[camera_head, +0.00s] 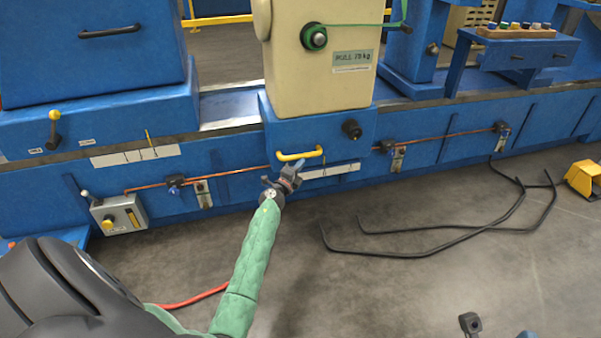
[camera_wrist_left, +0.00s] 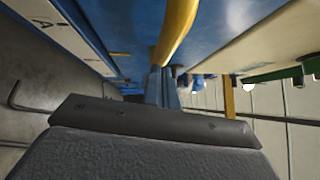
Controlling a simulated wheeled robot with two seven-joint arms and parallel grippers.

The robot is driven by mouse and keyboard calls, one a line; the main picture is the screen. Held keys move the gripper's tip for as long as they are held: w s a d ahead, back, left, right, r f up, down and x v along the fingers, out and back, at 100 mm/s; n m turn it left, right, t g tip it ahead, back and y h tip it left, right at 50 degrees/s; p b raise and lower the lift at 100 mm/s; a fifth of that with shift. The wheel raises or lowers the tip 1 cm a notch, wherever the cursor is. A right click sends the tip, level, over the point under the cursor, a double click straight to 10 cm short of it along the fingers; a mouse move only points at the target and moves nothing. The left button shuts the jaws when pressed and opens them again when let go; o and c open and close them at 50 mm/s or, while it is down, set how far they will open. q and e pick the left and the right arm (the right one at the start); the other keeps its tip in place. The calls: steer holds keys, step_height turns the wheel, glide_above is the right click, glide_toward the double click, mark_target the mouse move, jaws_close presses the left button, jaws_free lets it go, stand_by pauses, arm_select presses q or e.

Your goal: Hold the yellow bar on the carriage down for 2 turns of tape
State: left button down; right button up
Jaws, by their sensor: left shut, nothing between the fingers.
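The yellow bar (camera_head: 312,153) is a bent handle on the front of the blue carriage base (camera_head: 290,133), under the cream column. My left gripper (camera_head: 297,166) is at the bar, just below its middle in the head view, with its fingers shut and nothing between them. In the left wrist view the yellow bar (camera_wrist_left: 178,30) runs up from the fingertips (camera_wrist_left: 162,78). The fingertips are close to the bar's near end there. I cannot tell whether they touch it.
The cream column (camera_head: 325,75) carries a green tape on a spool (camera_head: 314,37). A copper rod (camera_head: 225,173) runs along the blue bed on both sides of the carriage. Black cables (camera_head: 430,240) lie on the open floor, and a yellow pedal (camera_head: 583,178) stands at the right.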

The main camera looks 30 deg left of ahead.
arm_select(q)
steer(key=shift+a, duration=0.1)
stand_by(0.3)
steer(key=shift+w+a+r, duration=0.15)
steer(key=shift+w+a, duration=0.45)
steer(key=shift+a, duration=0.1)
steer(key=shift+a+r, duration=0.35)
stand_by(2.5)
stand_by(2.3)
steer(key=s+d+f+p, duration=0.1)
steer(key=s+f, duration=0.1)
steer(key=s, duration=0.5)
steer(key=shift+s+d, duration=0.25)
steer(key=shift+s, duration=0.1)
stand_by(0.4)
